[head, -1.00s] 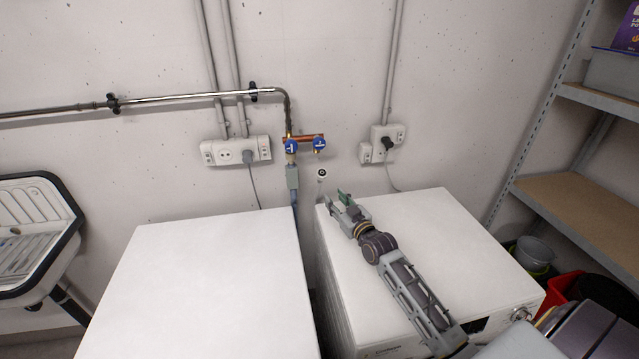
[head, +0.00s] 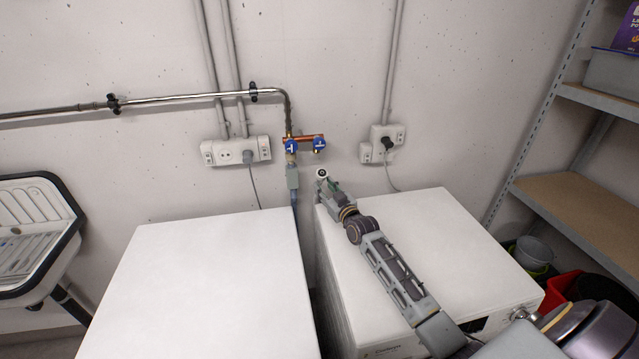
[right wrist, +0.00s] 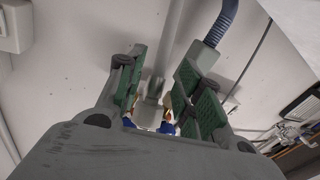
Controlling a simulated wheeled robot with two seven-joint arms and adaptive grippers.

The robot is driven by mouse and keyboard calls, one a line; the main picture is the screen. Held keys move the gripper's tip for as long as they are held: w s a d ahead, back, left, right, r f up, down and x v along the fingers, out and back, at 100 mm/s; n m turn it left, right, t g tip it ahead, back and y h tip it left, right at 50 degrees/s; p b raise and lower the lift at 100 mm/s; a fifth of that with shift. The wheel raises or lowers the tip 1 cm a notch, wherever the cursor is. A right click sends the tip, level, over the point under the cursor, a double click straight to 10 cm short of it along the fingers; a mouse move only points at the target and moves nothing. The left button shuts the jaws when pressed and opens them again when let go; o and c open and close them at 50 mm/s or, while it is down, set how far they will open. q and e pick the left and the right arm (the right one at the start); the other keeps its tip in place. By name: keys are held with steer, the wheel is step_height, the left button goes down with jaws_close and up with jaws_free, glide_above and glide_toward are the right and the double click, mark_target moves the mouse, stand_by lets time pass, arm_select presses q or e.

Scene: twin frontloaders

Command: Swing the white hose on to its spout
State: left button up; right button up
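The white hose ends in a round white fitting with a dark centre (head: 322,173), below the right blue-handled tap (head: 319,145) and apart from its spout. My right gripper (head: 327,184) reaches over the right machine, its tips just below that fitting. In the right wrist view, the pale hose (right wrist: 174,45) and its collar (right wrist: 152,88) show between the green-padded fingers of my right gripper (right wrist: 160,95). Gaps show on both sides, so the fingers look open; contact is hard to tell. Blue tap handles (right wrist: 166,128) show beyond them. My left gripper is not in view.
The left tap (head: 291,146) carries a grey box (head: 292,178) with a blue hose (head: 295,198), close left of my gripper. White machines stand left (head: 200,280) and right (head: 450,240). Sockets (head: 236,151) and a shelf (head: 585,195) flank the area.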

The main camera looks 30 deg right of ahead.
mark_target(319, 182)
steer(key=shift+w, duration=2.25)
steer(key=shift+c, duration=0.3)
jaws_close()
